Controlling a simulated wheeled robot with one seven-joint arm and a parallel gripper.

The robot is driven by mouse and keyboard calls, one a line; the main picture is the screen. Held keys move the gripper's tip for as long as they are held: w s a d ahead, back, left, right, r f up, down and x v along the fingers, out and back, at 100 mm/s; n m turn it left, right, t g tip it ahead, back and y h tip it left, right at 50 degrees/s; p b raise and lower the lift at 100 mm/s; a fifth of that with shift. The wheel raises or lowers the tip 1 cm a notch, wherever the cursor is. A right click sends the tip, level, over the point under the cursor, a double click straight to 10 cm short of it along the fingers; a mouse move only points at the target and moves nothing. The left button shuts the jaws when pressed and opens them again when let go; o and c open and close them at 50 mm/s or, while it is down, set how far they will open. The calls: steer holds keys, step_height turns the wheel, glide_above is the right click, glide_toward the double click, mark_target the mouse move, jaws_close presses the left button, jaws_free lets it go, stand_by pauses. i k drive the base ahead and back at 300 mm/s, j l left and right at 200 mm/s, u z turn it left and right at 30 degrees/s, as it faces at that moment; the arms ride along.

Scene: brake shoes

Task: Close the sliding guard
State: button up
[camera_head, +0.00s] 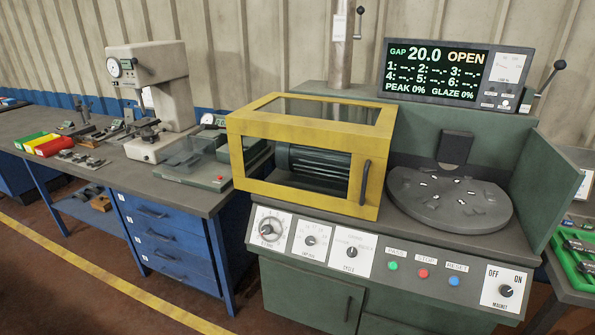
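The sliding guard (312,152) is a yellow-framed box with clear panels and stands at the left of the green machine. A dark vertical handle (365,182) is on the right end of its front face. A ribbed dark motor (313,163) shows through the front panel. The round grey plate (450,200) to the right is uncovered, with several small pieces on it. The display (447,72) above reads "GAP 20.0 OPEN". My gripper is not in view.
The machine's front panel (380,258) carries dials, coloured buttons and a magnet switch (506,290). A green side wall (548,190) bounds the plate on the right. A bench (120,170) with a grey press (150,85) stands at the left. A green tray (572,260) is at the right edge.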

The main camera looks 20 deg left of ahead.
mark_target(369, 146)
steer(key=i+j+u, duration=0.15)
steer(key=i+j, duration=0.25)
steer(key=j, duration=0.4)
steer(key=i+j+u, duration=0.15)
steer(key=i+j, duration=0.3)
steer(key=j, duration=0.25)
steer(key=i+j+u, duration=0.15)
steer(key=i+j, duration=0.35)
steer(key=j, duration=0.2)
steer(key=i+j+u, duration=0.15)
steer(key=i+j, duration=0.4)
